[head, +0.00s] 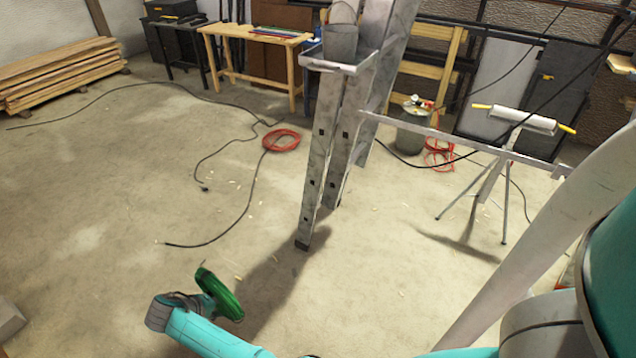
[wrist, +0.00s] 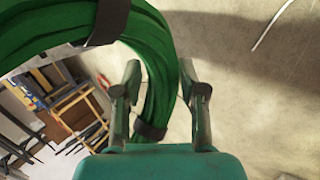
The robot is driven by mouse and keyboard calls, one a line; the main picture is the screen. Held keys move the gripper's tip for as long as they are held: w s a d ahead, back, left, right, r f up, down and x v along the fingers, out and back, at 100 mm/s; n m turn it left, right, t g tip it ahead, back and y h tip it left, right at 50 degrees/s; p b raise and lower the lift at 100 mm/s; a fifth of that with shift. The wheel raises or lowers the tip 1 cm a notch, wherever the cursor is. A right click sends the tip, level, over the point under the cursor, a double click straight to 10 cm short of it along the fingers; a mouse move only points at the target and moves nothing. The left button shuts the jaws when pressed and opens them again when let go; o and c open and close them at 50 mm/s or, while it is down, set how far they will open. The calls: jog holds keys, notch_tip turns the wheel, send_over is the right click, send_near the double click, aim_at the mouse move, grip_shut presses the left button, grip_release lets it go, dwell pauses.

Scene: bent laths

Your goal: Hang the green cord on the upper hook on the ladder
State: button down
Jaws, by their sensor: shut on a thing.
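The green cord (head: 219,291) is a thick coil with dark bands. It hangs in my gripper (head: 204,304) at the lower left of the head view, low in front of the ladder. In the wrist view the cord (wrist: 158,48) passes between the two fingers of my gripper (wrist: 163,82), which are shut on it. The rest of the coil bends away to the upper left. The grey ladder (head: 322,150) stands upright at the middle of the head view, up and right of my gripper and apart from it. I cannot make out the upper hook in either view.
A tray (head: 340,68) with a bucket (head: 341,40) sits on the ladder. A horizontal bar (head: 455,143) extends right from it. A red cable coil (head: 282,140) and dark cables lie on the floor. A roller stand (head: 505,150) stands right. Floor at left is mostly free.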

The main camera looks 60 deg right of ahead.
jog(key=w+d+r+m, duration=0.1)
jog(key=w+d+r, duration=0.5)
jog(key=r, duration=0.4)
jog(key=w+d+r, duration=0.6)
jog(key=d+r, duration=0.1)
jog(key=r, duration=0.4)
jog(key=w+d+r+m, duration=0.1)
jog(key=w+d+r, duration=0.5)
jog(key=r, duration=0.4)
jog(key=s+d+r+m, duration=0.1)
jog(key=d+r, duration=0.6)
jog(key=r, duration=0.5)
jog(key=d+r, duration=0.7)
jog(key=r, duration=0.5)
jog(key=s+d+r, duration=0.5)
jog(key=s+r, duration=0.2)
jog(key=r, duration=0.5)
jog(key=s+d+r+m, duration=0.1)
jog(key=s+d+r, duration=0.4)
jog(key=r, duration=0.8)
jog(key=s+d+r, duration=0.5)
jog(key=s+r, duration=0.3)
jog(key=r, duration=0.5)
jog(key=shift+s+d+r+m+g, duration=0.2)
jog(key=shift+s+d+m+g, duration=0.15)
jog(key=shift+s+m+g, duration=0.05)
jog(key=shift+d, duration=0.1)
